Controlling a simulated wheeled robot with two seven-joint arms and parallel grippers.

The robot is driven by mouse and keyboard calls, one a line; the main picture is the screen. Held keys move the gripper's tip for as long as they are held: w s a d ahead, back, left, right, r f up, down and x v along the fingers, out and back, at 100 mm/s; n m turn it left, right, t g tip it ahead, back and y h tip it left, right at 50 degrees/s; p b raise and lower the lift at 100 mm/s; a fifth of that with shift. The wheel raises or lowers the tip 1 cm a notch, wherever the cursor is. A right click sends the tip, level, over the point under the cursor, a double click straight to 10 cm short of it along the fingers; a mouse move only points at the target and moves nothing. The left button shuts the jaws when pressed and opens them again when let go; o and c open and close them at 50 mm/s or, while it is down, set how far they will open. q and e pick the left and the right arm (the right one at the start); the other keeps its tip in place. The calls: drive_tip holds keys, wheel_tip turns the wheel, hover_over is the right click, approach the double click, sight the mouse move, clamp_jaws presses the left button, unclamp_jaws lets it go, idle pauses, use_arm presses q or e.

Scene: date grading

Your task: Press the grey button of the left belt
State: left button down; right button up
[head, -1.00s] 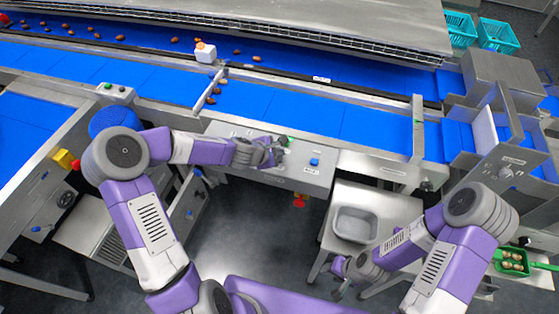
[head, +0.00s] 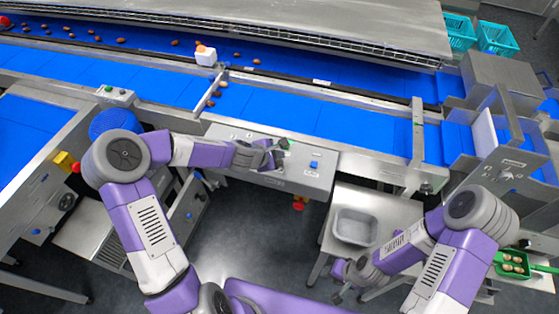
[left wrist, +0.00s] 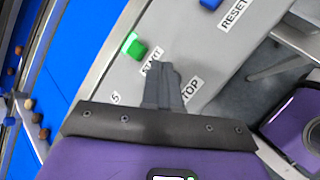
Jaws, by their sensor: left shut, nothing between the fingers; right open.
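The control panel (head: 235,135) stands in front of the main belt. It carries a green button (left wrist: 135,47) by a START label, a STOP label and a blue button (head: 314,164) by a RESET label. No grey button can be made out on it. My left gripper (head: 280,150) is shut and empty over this panel. In the left wrist view its fingers (left wrist: 165,85) lie between the START and STOP labels and cover part of the panel there. I cannot tell if they touch it. My right gripper (head: 341,292) is open at the lower right, away from the panel.
A blue belt (head: 25,125) is at the far left; a small button box (head: 117,94) is near it. Dates lie on the back belt (head: 130,37). A grey tub (head: 356,227) stands on a steel stand right of the panel. A red knob (head: 299,204) hangs below the panel.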

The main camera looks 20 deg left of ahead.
use_arm(q)
drive_tip(key=shift+f, duration=0.1)
idle(0.8)
drive_tip(key=shift+f+b, duration=0.35)
drive_tip(key=shift+b, duration=0.2)
drive_tip(key=shift+f+b, duration=0.45)
drive_tip(key=shift+b, duration=0.05)
idle(0.5)
drive_tip(key=shift+r+p, duration=0.7)
drive_tip(key=shift+r, duration=0.2)
wheel_tip(320, 180, up, 5)
drive_tip(key=p, duration=0.4)
idle(0.4)
